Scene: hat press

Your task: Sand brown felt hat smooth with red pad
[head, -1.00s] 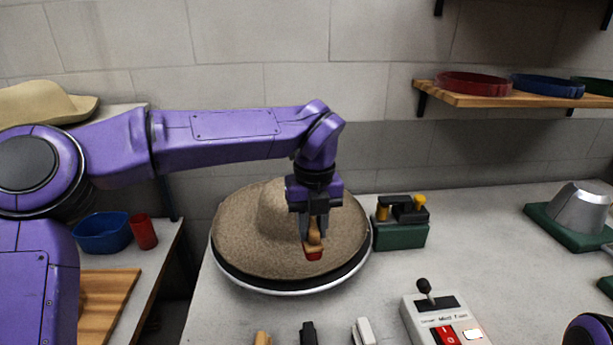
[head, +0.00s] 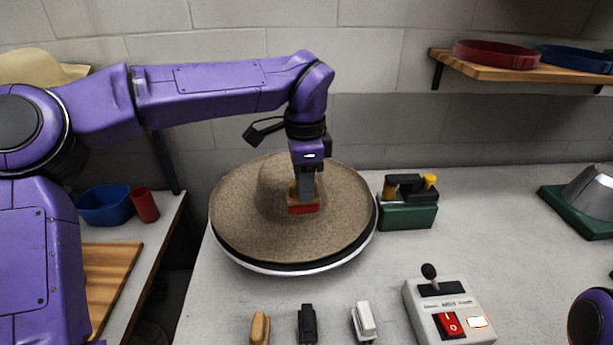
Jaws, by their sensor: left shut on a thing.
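The brown felt hat (head: 235,218) lies with its wide brim flat on a round dark turntable with a pale rim (head: 290,270), its crown up in the middle. My left gripper (head: 305,192) is shut on the red pad (head: 304,208), a wooden-backed block with a red lower face. The pad is at the front of the crown, over the hat; I cannot tell whether it touches the felt. The gripper and pad hide part of the crown. My right gripper is not in view; only a bit of purple arm shows at the lower right.
A control box (head: 448,310) with a lever and red switch stands front right. Several small pads lie at the front, one tan (head: 260,328), one black (head: 307,324), one white (head: 363,321). A green-based tool (head: 407,215) stands close right of the turntable. A grey cone (head: 590,195) is far right.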

